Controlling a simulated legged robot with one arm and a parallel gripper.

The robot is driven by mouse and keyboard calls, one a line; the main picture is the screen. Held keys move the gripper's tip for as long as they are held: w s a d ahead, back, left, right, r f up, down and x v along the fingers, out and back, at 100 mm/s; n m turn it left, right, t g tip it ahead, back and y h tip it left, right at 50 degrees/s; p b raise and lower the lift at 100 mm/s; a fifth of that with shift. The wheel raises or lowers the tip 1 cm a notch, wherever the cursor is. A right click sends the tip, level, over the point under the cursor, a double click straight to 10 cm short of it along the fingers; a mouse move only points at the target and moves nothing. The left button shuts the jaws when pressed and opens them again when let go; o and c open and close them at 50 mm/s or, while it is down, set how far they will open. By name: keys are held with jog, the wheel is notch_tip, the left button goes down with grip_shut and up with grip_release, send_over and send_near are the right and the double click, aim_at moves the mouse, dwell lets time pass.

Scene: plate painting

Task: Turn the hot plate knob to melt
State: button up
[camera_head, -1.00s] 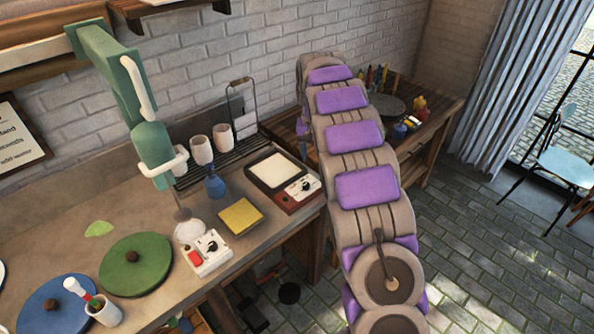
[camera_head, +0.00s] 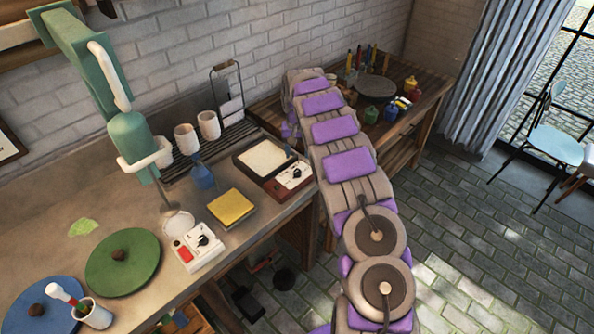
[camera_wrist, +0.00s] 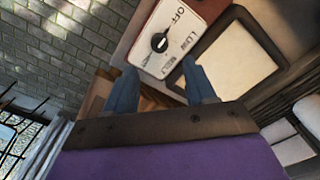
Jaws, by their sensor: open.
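The hot plate (camera_head: 262,157) lies on the workbench, with a pale top in a dark frame and a reddish-brown case. Its white control panel (camera_head: 295,176) faces the front right. In the wrist view, the black knob (camera_wrist: 160,42) sits on the panel among the labels OFF, LOW and MELT. I cannot tell exactly which label its pointer faces. My gripper (camera_wrist: 160,72) is open, its two blue-grey fingers reaching toward the panel's near edge, with the knob just beyond and between their tips. No contact with the knob shows. In the head view my arm hides most of the gripper.
A side table (camera_head: 405,140) with pots stands right.

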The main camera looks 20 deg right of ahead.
aim_at(297, 171)
notch_tip(297, 171, down, 8)
jog(key=shift+f+b, duration=0.15)
jog(key=shift+b, duration=0.65)
jog(key=shift+c, duration=0.4)
grip_shut()
